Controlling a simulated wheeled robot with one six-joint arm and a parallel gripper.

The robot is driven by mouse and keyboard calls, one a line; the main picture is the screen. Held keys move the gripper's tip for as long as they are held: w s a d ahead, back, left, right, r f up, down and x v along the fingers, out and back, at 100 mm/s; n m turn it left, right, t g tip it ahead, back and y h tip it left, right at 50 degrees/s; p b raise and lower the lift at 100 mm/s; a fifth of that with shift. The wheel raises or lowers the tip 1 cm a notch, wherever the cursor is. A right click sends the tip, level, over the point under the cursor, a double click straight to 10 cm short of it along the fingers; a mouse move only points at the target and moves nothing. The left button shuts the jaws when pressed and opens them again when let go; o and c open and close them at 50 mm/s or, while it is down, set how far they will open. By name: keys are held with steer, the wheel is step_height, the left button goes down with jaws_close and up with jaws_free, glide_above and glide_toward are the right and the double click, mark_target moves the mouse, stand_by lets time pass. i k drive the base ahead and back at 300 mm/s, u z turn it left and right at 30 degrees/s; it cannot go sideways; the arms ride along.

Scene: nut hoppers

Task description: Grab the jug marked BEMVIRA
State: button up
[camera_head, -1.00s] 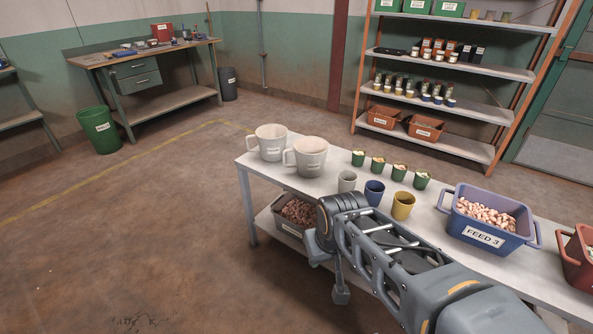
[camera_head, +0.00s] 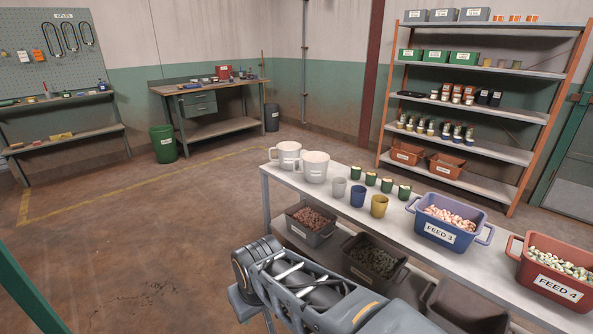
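Two white jugs stand side by side at the far left end of the table (camera_head: 402,240): a left jug (camera_head: 287,157) and a right jug (camera_head: 315,168). Each has a handle on its left side and a small label too small to read, so I cannot tell which is marked BEMVIRA. My arm reaches in from the bottom, low in front of the table and well short of the jugs. The gripper's fingers are not visible, so its state does not show.
Grey (camera_head: 338,188), blue (camera_head: 357,197) and yellow (camera_head: 379,206) cups and several small green cups stand right of the jugs. The FEED 3 bin (camera_head: 445,226) and FEED 4 bin (camera_head: 556,277) sit farther right. Dark bins fill the lower shelf. Floor at left is open.

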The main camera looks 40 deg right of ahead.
mark_target(311, 167)
steer(key=u, duration=0.35)
steer(key=i, duration=2.5)
steer(key=z, duration=1.6)
steer(key=i, duration=0.7)
steer(key=z, duration=0.65)
